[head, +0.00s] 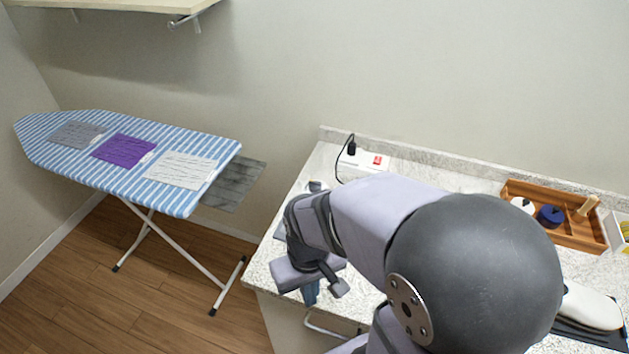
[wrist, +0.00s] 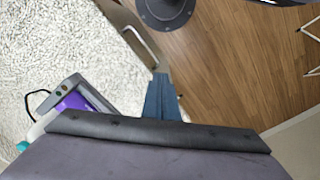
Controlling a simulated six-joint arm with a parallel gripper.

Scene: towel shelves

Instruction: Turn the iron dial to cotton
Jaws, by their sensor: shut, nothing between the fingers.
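My gripper (head: 311,293) is at the front left edge of the speckled counter in the head view. Its blue-grey fingers are together and empty in the wrist view (wrist: 161,92). In the wrist view, a grey and purple device (wrist: 75,101) with small round marks lies on the counter, left of the fingers and apart from them. A black cord runs to it; it may be the iron, but I cannot be sure. My arm hides most of that spot in the head view. No dial or its setting can be read.
A power strip (head: 378,161) with a black plug sits at the counter's back. A wooden tray (head: 577,236) and a pale rounded object on a dark mat (head: 594,306) are at right. The striped ironing board (head: 90,122) with folded cloths stands left. A metal rail (wrist: 139,36) runs along the counter front.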

